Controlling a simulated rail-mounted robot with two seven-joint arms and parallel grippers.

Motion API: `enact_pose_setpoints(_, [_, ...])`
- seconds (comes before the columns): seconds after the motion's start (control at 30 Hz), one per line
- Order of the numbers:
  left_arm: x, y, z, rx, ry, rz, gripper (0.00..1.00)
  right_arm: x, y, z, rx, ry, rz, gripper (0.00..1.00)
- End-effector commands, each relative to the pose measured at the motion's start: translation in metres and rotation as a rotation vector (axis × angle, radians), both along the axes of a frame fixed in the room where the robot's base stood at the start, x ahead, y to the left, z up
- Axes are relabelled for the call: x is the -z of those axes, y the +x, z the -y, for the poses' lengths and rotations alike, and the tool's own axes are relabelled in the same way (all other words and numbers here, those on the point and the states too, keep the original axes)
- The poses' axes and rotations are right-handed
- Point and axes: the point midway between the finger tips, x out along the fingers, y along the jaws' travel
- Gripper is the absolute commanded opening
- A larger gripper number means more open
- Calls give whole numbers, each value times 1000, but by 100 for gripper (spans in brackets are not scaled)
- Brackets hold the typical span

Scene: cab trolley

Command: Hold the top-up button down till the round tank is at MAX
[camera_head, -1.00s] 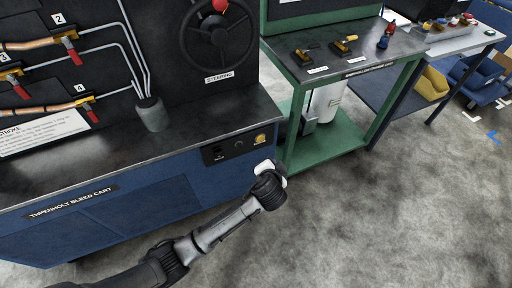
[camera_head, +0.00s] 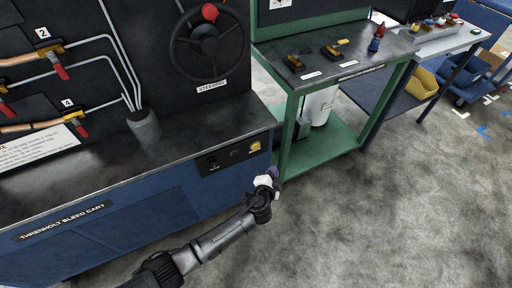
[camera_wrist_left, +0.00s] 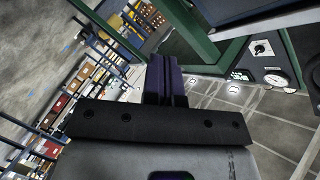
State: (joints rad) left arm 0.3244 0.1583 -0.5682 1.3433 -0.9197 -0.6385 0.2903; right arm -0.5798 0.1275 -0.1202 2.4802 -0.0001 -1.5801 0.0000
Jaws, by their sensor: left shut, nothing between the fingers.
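My left gripper (camera_head: 270,176) is shut and empty, just in front of the blue bleed cart's right end. It is below and to the right of a yellow round button (camera_head: 255,146) on the cart's black panel, apart from it in the picture. The button's label is too small to read. The shut fingers also show in the left wrist view (camera_wrist_left: 165,82). A grey round pot (camera_head: 144,126) with tubes running into it stands on the cart top. A white round container (camera_head: 318,106) sits under the green bench. No MAX mark or level is readable. My right gripper is out of view.
The panel (camera_head: 232,155) also carries a switch and a dark knob. The green bench (camera_head: 340,62) stands right of the cart. The left wrist view shows a dark panel with a knob (camera_wrist_left: 262,48) and a gauge (camera_wrist_left: 276,79). The floor at the right is open.

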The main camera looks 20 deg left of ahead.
Motion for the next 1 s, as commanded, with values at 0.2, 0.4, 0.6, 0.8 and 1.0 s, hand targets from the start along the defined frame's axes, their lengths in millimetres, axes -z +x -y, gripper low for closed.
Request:
enact_pose_setpoints(0.2, [0, 2, -3, -1, 1, 0, 0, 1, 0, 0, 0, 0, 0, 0])
enact_pose_setpoints(0.4, [0, 14, -17, -1, 3, 1, 0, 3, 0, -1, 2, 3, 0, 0])
enact_pose_setpoints(0.6, [1, 30, -37, -1, 3, -1, 0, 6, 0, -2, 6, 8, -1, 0])
enact_pose_setpoints(0.8, [2, 43, -53, -2, 0, -2, 0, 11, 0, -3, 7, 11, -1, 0])
enact_pose_setpoints(1.0, [0, 52, -64, -2, 1, 0, 0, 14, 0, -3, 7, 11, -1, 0])
